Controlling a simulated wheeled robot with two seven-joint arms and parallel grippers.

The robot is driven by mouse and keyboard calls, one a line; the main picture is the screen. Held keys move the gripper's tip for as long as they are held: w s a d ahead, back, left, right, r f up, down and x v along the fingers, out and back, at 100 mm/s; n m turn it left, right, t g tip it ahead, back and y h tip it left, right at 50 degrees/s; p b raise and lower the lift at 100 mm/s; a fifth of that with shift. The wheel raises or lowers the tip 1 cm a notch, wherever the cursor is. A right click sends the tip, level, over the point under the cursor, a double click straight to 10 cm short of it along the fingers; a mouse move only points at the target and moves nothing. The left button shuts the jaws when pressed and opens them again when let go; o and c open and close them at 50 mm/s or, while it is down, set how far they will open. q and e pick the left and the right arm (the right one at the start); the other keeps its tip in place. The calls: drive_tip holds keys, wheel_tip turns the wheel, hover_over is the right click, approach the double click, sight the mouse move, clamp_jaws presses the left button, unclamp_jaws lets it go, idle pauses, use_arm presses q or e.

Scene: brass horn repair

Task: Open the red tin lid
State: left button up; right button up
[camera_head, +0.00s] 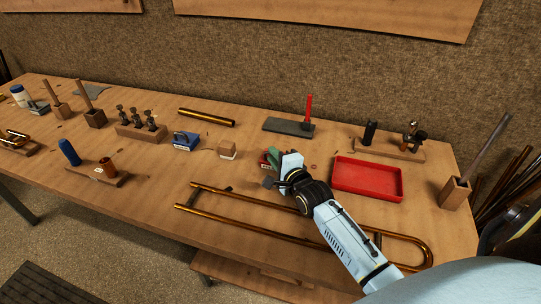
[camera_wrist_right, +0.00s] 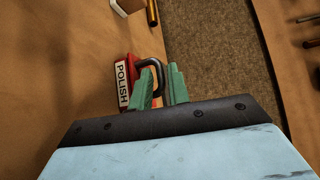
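The red tin (camera_wrist_right: 127,80) has a white label reading POLISH and a dark looped handle (camera_wrist_right: 152,62). In the head view the red tin (camera_head: 264,161) is mostly hidden behind my right gripper (camera_head: 273,155). In the right wrist view my right gripper (camera_wrist_right: 162,82) has green fingers on either side of the handle's outer bar, with a gap between them. It looks open around the handle; firm contact does not show. I cannot tell whether the lid is raised. My left gripper is not in view.
A red tray (camera_head: 367,179) lies to the right. A long brass slide (camera_head: 250,199) lies in front, below my right arm.

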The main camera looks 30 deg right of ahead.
drive_tip(key=shift+w+d+f, duration=0.1)
drive_tip(key=shift+w+f, duration=0.1)
drive_tip(key=shift+w, duration=1.1)
clamp_jaws()
